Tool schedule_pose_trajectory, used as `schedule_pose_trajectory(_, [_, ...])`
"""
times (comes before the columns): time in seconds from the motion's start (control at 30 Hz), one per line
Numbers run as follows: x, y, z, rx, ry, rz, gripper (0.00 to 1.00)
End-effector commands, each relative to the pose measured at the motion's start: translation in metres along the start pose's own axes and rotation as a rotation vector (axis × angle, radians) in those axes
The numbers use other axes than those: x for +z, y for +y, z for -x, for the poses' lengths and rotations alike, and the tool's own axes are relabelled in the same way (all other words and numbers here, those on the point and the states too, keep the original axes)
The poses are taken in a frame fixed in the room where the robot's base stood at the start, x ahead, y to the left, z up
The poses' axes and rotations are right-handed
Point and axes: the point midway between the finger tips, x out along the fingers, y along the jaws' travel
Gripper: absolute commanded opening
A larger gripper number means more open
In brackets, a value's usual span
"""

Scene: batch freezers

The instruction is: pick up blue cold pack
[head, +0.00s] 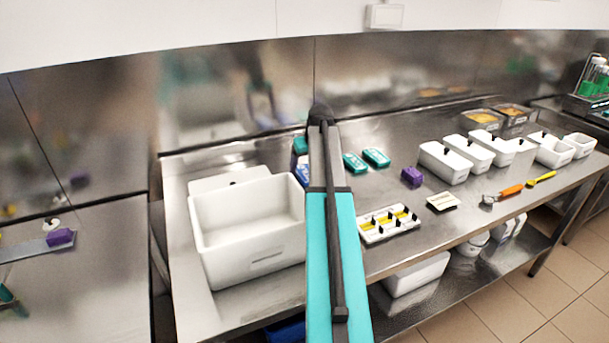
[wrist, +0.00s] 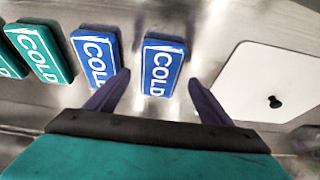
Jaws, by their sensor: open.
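Two blue cold packs with white "COLD" lettering lie side by side on the steel table in the wrist view. One blue cold pack (wrist: 163,66) lies ahead of my open gripper (wrist: 159,78), between the lines of its two fingers. The other blue cold pack (wrist: 95,56) lies just left of the left fingertip. I cannot tell whether the fingers touch either pack. In the head view, a blue cold pack (head: 302,176) shows partly beside my teal arm, which hides my gripper.
Teal cold packs (wrist: 38,50) lie left of the blue ones. A white lid with a black knob (wrist: 268,80) lies to the right. In the head view, a large white bin (head: 250,248), a white tray of small vials (head: 390,236) and several white containers (head: 445,166) stand on the table.

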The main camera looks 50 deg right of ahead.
Motion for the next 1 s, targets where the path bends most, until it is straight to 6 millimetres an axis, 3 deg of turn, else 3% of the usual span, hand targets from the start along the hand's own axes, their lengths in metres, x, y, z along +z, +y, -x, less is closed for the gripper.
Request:
schedule_pose_trajectory(0.3, [0.0, 0.0, -0.024, 0.0, 0.0, 0.0, 0.75])
schedule_pose_trajectory(0.87, [0.0, -0.001, -0.025, 0.0, 0.001, 0.001, 0.75])
schedule_pose_trajectory(1.0, [0.0, -0.001, -0.025, 0.0, 0.001, 0.001, 0.51])
